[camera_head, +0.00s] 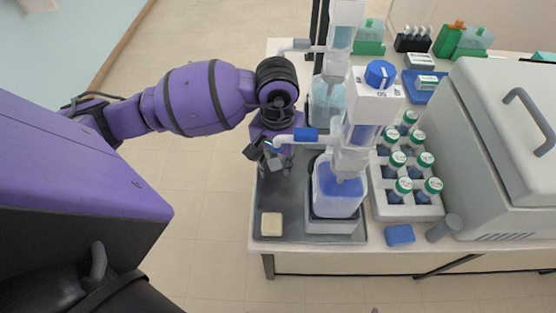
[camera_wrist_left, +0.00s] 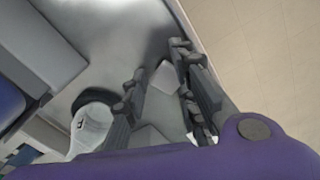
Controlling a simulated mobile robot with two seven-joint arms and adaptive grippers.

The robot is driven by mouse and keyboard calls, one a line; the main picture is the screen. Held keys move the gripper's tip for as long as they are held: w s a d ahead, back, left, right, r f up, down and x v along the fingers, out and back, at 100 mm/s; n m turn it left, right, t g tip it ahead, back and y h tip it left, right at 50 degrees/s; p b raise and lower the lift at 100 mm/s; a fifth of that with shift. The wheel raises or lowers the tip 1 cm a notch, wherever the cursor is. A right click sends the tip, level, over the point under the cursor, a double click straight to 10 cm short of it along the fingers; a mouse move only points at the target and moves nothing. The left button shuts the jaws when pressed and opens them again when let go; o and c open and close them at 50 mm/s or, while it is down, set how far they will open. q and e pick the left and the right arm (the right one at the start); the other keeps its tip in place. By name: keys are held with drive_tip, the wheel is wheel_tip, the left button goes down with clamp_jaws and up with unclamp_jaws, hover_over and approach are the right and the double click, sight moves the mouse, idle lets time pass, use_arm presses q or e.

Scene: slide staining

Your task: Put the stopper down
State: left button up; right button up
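No piece that I can clearly identify as the stopper shows. My left gripper (camera_head: 267,158) is over the left part of the dark grey tray (camera_head: 300,237), beside the front dispenser's spout (camera_head: 284,141). In the left wrist view its two dark fingers (camera_wrist_left: 160,62) stand apart, with a gap between them. A pale block (camera_wrist_left: 166,77) shows in that gap and appears to lie beyond the fingers. It looks like the cream block (camera_head: 271,224) at the tray's near left corner. I see nothing clearly gripped. My right gripper is out of view.
The front dispenser bottle (camera_head: 337,192) with blue liquid stands right of the gripper, another bottle (camera_head: 326,105) behind it. A rack (camera_head: 398,211) of green-capped bottles, a blue block (camera_head: 399,235) and a large grey machine (camera_head: 500,140) are farther right. The tray's near left part is mostly clear.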

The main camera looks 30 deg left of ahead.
sight(277, 164)
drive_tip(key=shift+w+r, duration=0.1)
use_arm(q)
drive_tip(key=shift+r, duration=0.45)
wheel_tip(277, 164, up, 12)
drive_tip(key=shift+f, duration=0.2)
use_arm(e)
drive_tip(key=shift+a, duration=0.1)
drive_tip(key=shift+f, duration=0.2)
